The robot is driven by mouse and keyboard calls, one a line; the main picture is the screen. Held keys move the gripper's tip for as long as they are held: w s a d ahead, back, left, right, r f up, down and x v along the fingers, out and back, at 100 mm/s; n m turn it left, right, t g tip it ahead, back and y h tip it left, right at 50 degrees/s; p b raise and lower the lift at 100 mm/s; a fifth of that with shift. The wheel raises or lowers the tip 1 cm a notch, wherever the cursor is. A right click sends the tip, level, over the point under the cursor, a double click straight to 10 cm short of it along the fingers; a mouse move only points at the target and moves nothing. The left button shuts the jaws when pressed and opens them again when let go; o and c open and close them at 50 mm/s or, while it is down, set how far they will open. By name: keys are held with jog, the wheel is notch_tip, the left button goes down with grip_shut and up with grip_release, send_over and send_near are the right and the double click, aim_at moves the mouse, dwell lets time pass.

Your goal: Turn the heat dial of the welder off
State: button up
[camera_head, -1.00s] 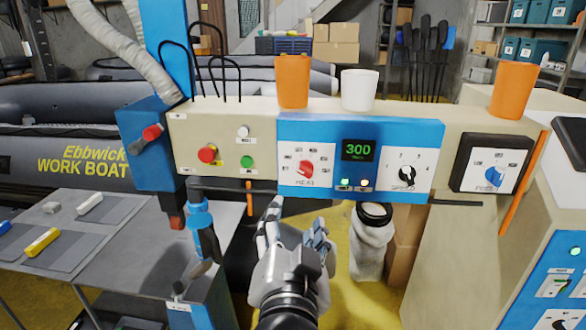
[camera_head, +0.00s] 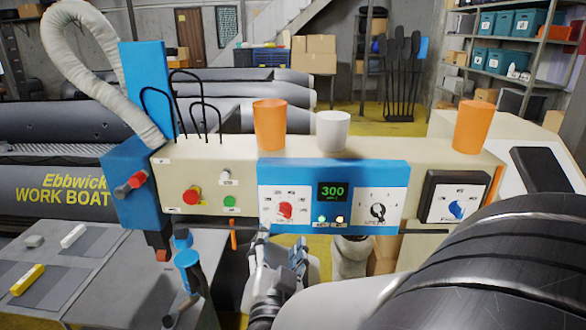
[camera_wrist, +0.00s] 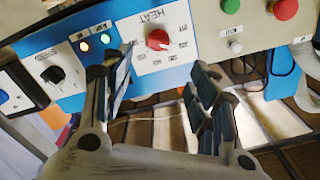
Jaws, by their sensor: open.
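The welder's long cream panel (camera_head: 300,150) runs across the head view, with a blue section in its middle. The red heat dial (camera_head: 285,211) sits at the left of that section, below and left of a green "300" display (camera_head: 333,191). In the wrist view the heat dial (camera_wrist: 158,40) is on a white plate marked HEAT, beyond and between my fingers. My gripper (camera_head: 278,255) is just below the panel under the dial; in the wrist view my gripper (camera_wrist: 160,85) is open and empty, apart from the dial.
A black speed knob (camera_head: 378,211) and a blue dial (camera_head: 456,209) are to the right. A red button (camera_head: 193,196) and a green button (camera_head: 229,201) are to the left. Orange cups (camera_head: 270,125) and a white cup (camera_head: 332,131) stand on the panel's top. A grey table (camera_head: 110,285) is at left.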

aim_at(284, 213)
jog(key=w, duration=1)
jog(key=shift+d+f, duration=0.1)
jog(key=shift+d, duration=0.1)
jog(key=c, duration=1.1)
